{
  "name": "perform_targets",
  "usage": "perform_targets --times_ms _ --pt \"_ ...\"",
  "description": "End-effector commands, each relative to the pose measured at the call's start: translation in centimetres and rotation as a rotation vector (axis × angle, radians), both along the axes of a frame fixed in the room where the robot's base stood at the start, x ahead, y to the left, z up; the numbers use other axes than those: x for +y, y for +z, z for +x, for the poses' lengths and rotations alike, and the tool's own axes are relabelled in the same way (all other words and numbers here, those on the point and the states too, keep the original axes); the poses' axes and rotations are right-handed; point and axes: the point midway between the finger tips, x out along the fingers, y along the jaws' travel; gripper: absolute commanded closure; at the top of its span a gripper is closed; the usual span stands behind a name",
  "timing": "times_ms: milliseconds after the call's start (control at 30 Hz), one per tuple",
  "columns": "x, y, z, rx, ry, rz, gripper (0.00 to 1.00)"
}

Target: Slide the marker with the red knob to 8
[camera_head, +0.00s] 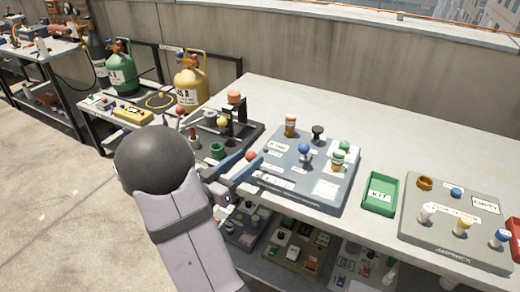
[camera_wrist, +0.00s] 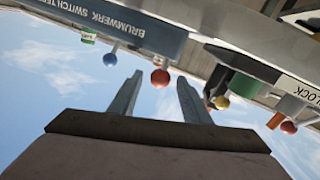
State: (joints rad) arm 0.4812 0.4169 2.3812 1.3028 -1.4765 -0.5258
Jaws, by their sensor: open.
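The red knob (camera_head: 250,156) shows at the left edge of a blue-grey switch panel (camera_head: 325,199) on the table. In the wrist view the red knob (camera_wrist: 160,77) appears between the two finger ends. I cannot tell whether the fingers touch it. My gripper (camera_head: 246,166) is open, with blue-grey fingers beside the knob in the head view; it also shows in the wrist view (camera_wrist: 159,90). A pale strip (camera_head: 271,181) with small marks lies on the panel near the knob. Its numbers and the marker's position are too small to read.
A blue knob (camera_head: 305,148) and several other controls stand on the same panel. A dark stand (camera_head: 236,120) with a yellow ball is behind my gripper. A green KIT tray (camera_head: 380,193) and another panel (camera_head: 455,247) are to the right. The table behind the panels is clear.

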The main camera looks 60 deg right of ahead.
Motion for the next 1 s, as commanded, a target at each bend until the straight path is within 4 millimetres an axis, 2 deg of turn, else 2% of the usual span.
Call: perform_targets --times_ms 500,900,967,1000 --pt "-5.8 0.0 -1.2 -0.002 -0.001 0.0 0.56" --pt "-6.4 0.0 -1.3 -0.002 0.002 0.0 0.56" --pt "-6.4 0.0 -1.3 -0.002 0.001 0.0 0.68" --pt "-6.4 0.0 -1.3 -0.002 0.001 0.0 0.78"
